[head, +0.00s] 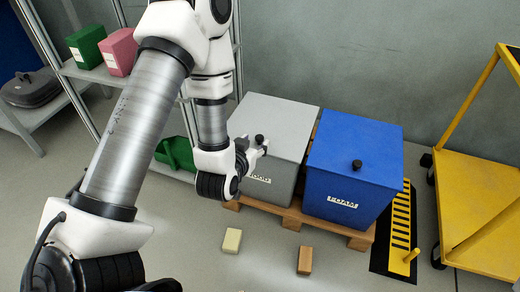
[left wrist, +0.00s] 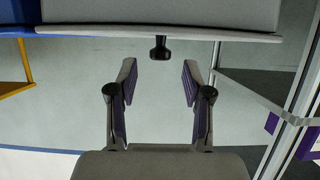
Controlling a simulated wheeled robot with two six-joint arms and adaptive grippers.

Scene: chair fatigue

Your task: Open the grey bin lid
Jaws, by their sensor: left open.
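The grey bin (head: 290,172) stands on the left of a pallet, with its grey lid (head: 280,115) lying flat and closed on top. A black knob (head: 259,139) sits at the lid's front edge. My left gripper (head: 253,150) is open at this front edge, close to the knob. In the left wrist view the black knob (left wrist: 160,47) hangs from the lid edge, just beyond and roughly midway between the open fingertips (left wrist: 160,70). Nothing is between the fingers. My left arm hides part of the bin's left side. My right gripper is not in view.
A blue bin (head: 350,165) with its own black knob stands close on the right, on the same wooden pallet (head: 291,223). A yellow cart (head: 480,190) is at far right. A cream block (head: 232,240) and a brown block (head: 305,260) lie on the floor. Shelves stand left.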

